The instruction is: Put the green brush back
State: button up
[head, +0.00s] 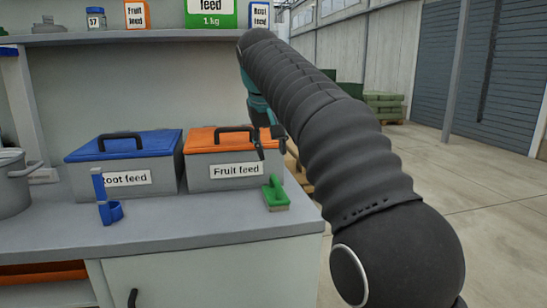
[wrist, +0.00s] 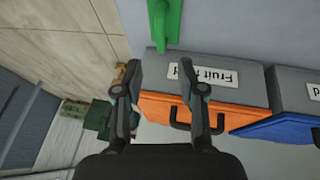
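The green brush (head: 275,195) lies on the grey bench top at its right end, in front of the Fruit feed box (head: 222,174). It has a green handle on top and pale bristles below. In the wrist view part of the brush (wrist: 166,22) shows at the top edge, cut off by the frame. My gripper (wrist: 160,75) is open and empty, its fingers apart over the Fruit feed box's side. In the head view my gripper (head: 268,143) is small and partly hidden by my arm, above and behind the brush.
A Root feed box (head: 125,173) with a blue lid stands left of the Fruit feed box. A blue scoop (head: 107,205) stands before it. A metal pot (head: 14,184) is at far left. A shelf (head: 120,36) holds several packages. Bare bench top lies in front.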

jog(key=shift+s+r, duration=0.1)
jog(key=shift+r, duration=0.1)
jog(key=s+d+f, duration=0.2)
jog(key=s+d, duration=0.6)
jog(key=d, duration=0.1)
jog(key=s+d+f+m, duration=0.1)
jog(key=s+d+f, duration=0.4)
jog(key=s+f, duration=0.6)
jog(key=s+d+f+m, duration=0.2)
jog(key=s+d+f, duration=0.4)
jog(key=s+f, duration=0.6)
jog(key=shift+s+f+m+t+y, duration=0.2)
jog(key=shift+s+m+t+y, duration=0.15)
jog(key=shift+s, duration=0.35)
